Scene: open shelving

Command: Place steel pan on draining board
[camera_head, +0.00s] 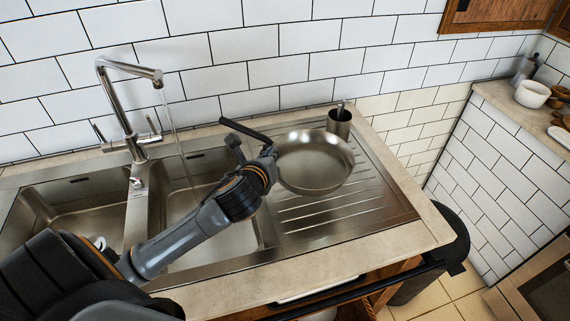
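The steel pan (316,164) is on the right side of the sink unit, over the ribbed draining board (350,213), and appears to rest on it upright. Its black handle (240,128) points to the upper left, over the edge of the right basin. My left gripper (252,150) is just below the handle, left of the pan. Its two fingers look spread apart with a gap between them, and the handle passes by their tips. Whether a finger touches the handle is hard to tell. My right gripper is not in view.
A steel cup with a utensil (340,122) stands behind the pan. The tap (125,105) runs water into the right basin (190,208); a left basin (70,212) lies beside it. A side counter at the right holds a white pot (532,94). The draining board's front right is clear.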

